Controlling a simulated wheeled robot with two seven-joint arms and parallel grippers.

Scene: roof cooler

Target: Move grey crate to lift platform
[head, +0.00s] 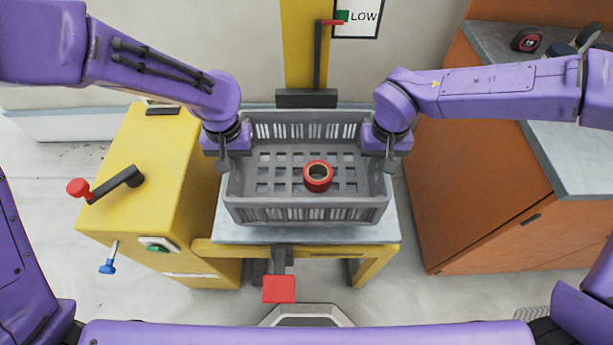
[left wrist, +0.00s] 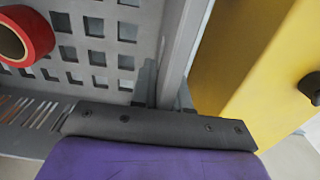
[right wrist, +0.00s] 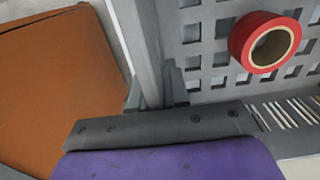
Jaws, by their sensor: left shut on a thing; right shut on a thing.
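The grey crate (head: 305,215) is a slatted plastic box with a red roll of tape (head: 318,176) lying on its floor. It is over the grey top of the yellow lift platform (head: 310,236); whether it rests fully on it or hangs just above I cannot tell. My left gripper (head: 226,160) is shut on the crate's left wall, also seen in the left wrist view (left wrist: 170,85). My right gripper (head: 385,158) is shut on the crate's right wall, which shows in the right wrist view (right wrist: 150,80). The gripped rim is partly hidden by the fingers.
A yellow cabinet (head: 150,185) with a red-knobbed crank (head: 105,185) stands left of the platform. A red pedal (head: 279,289) sticks out in front. An orange cabinet (head: 465,180) with a grey top stands at the right. A yellow post (head: 304,45) rises behind, beside a LOW sign (head: 363,17).

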